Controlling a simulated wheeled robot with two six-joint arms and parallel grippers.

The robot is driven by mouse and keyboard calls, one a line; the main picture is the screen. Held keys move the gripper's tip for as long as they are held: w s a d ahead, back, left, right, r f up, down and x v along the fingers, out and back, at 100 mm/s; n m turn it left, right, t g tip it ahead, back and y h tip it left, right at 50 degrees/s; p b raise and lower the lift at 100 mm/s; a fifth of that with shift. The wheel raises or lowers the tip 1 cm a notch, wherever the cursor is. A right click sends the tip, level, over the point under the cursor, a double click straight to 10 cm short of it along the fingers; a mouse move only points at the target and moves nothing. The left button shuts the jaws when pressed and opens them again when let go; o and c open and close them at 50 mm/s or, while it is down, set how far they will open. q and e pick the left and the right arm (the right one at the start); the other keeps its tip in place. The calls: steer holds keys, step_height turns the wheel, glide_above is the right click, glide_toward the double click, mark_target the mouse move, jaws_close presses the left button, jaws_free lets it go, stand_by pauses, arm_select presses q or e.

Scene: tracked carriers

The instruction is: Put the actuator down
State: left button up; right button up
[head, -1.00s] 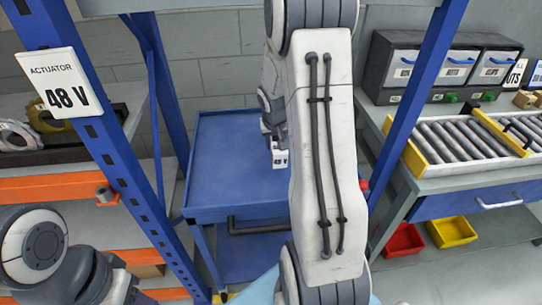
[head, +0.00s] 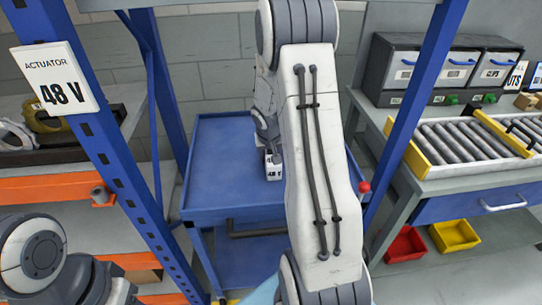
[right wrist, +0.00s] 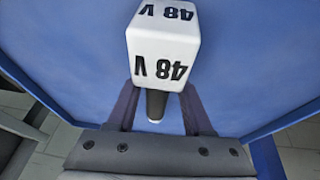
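The actuator is a white block marked 48 V with a dark stub. In the right wrist view the actuator (right wrist: 165,40) sits between the fingers of my right gripper (right wrist: 160,95), which reach behind its lower part; the contact itself is hidden. In the head view the actuator (head: 273,168) is over the blue top of a trolley (head: 220,175), beside my right forearm. I cannot tell whether it touches the surface. My right gripper is mostly hidden by the arm there. My left gripper is out of view; only part of that arm shows at lower left.
A blue rack post with an ACTUATOR 48 V sign (head: 55,80) stands at left, beside orange-edged shelves (head: 50,188). A roller conveyor (head: 470,145) and bins (head: 455,235) are at right. The trolley's left part is clear.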

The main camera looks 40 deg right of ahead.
steer(key=shift+o, duration=0.6)
steer(key=shift+r, duration=0.2)
steer(key=p+v, duration=0.2)
steer(key=v, duration=0.9)
steer(key=shift+s+a+r, duration=0.2)
steer(key=shift+r, duration=0.1)
steer(key=s+a+r+n+y, duration=0.1)
steer(key=s+a+n, duration=0.25)
steer(key=a, duration=0.65)
steer(key=s+a+r+n+g+y, duration=0.1)
steer(key=s+a+n, duration=0.25)
steer(key=a, duration=0.55)
steer(key=s+a+r+n+y, duration=0.15)
steer(key=s+a, duration=0.35)
steer(key=a, duration=0.5)
steer(key=s+a+n+g, duration=0.2)
steer(key=s+a+n, duration=0.2)
steer(key=s, duration=0.7)
steer(key=shift+a+n, duration=0.25)
steer(key=shift+n, duration=0.3)
